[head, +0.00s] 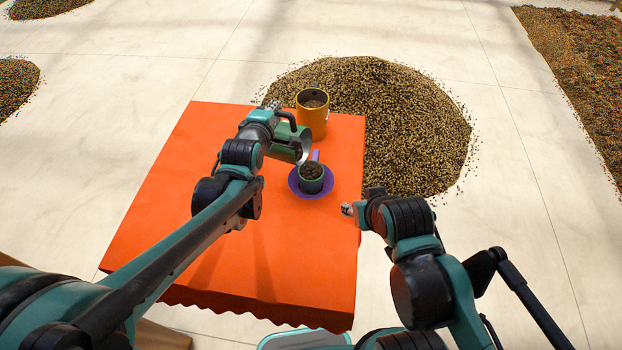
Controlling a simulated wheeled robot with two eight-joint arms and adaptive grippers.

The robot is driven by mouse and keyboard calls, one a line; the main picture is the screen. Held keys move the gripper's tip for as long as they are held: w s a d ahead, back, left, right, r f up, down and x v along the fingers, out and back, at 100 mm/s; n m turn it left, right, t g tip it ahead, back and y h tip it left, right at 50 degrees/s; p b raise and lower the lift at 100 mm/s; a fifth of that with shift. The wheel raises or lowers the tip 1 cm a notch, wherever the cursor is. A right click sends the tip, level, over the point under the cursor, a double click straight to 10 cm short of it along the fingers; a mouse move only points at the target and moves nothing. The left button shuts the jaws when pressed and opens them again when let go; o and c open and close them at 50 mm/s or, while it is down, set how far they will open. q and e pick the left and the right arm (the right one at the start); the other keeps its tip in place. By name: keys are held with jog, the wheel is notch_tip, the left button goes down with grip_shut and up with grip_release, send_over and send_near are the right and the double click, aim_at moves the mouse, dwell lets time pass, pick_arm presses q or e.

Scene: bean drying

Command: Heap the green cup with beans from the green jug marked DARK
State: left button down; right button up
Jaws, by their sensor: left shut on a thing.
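The green cup (311,187) stands upright on a purple saucer (296,187) on the orange table. Dark beans (312,170) show at its top, at about rim level or a little above. My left gripper (276,110) is shut on the green jug (284,144), by its dark handle as far as I can see. The jug is tilted with its mouth towards the cup, just up and left of it in the picture. No falling beans can be made out, and no DARK marking is readable. My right gripper (347,209) is near the table's right edge, apart from the cup; its jaws are too small to judge.
A yellow-orange jug (313,122) holding beans stands behind the cup near the table's far edge. The orange tabletop (165,215) is clear on the left and in front. A large bean heap (410,130) lies on the floor beyond the table.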

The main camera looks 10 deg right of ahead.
pick_arm(q)
jog(key=shift+w+a+f+n+g+h+b, duration=0.3)
jog(key=shift+w+a+n, duration=0.2)
jog(key=shift+a, duration=0.25)
jog(key=shift+w+a+f+n+g+h+b, duration=0.2)
jog(key=shift+w+a+f+n+h, duration=0.15)
jog(key=shift+w+a, duration=0.3)
jog(key=shift+s, duration=0.15)
jog(key=shift+n+g+h, duration=0.55)
jog(key=shift+n+g, duration=0.05)
jog(key=shift+n, duration=0.35)
jog(key=f+b, duration=0.1)
jog(key=w+a+f+b, duration=0.1)
jog(key=a+f+b, duration=0.1)
jog(key=shift+w+a+f, duration=0.15)
jog(key=shift+w+f, duration=0.15)
